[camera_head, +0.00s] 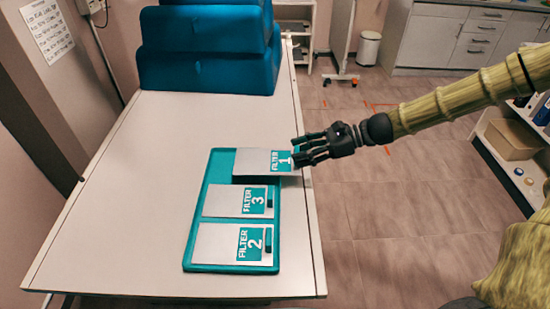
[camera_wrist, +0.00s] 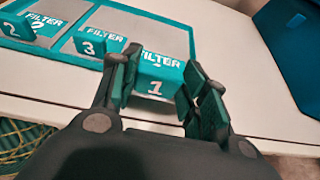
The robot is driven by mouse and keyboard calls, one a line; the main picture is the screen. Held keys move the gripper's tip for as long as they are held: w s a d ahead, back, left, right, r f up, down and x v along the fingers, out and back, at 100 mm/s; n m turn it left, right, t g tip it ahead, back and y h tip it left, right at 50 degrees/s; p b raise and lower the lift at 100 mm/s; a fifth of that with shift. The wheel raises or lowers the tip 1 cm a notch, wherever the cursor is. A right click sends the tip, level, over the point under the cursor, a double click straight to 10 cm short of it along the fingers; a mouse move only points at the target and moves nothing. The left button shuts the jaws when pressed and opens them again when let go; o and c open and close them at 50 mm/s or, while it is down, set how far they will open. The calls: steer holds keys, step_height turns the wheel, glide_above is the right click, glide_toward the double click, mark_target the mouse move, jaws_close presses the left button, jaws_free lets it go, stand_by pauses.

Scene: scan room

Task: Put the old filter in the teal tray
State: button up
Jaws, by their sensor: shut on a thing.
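The teal tray (camera_head: 209,180) lies flat on the white table. Three grey-white plates with teal labels are at it: FILTER 1 (camera_head: 249,163) at its far end, FILTER 3 (camera_head: 222,201) in the middle, FILTER 2 (camera_head: 216,243) at the near end. None is marked as old. My gripper (camera_head: 300,156) is at the right edge of FILTER 1, shut on its teal handle. FILTER 1 sits askew and juts past the tray's right edge; whether it touches the tray is unclear. In the wrist view, the label end of FILTER 1 (camera_wrist: 157,76) is between my fingers (camera_wrist: 162,88).
A large blue stepped piece (camera_head: 206,55) stands at the table's far end. The table (camera_head: 125,180) is bare left of the tray. A shelf with a cardboard box (camera_head: 512,139) stands at the right. A white bin (camera_head: 368,48) and cabinets (camera_head: 450,40) are at the back.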

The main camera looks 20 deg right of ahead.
mark_target(278, 157)
steer(key=w+a, duration=0.1)
steer(key=a, duration=0.1)
steer(key=w+a, duration=0.1)
steer(key=a, duration=0.1)
steer(key=w+a, duration=0.1)
steer(key=a, duration=0.1)
steer(key=shift+w+a+f+p, duration=0.3)
steer(key=shift+f+p, duration=0.05)
steer(key=shift+a+f, duration=0.1)
steer(key=shift+f, duration=0.2)
steer(key=shift+w+f+p, duration=0.1)
steer(key=shift+f+p, duration=0.35)
steer(key=shift+f, duration=1.05)
steer(key=o, duration=1)
steer(key=shift+o, duration=0.2)
steer(key=v, duration=1.2)
steer(key=shift+b, duration=0.4)
steer(key=shift+r, duration=0.1)
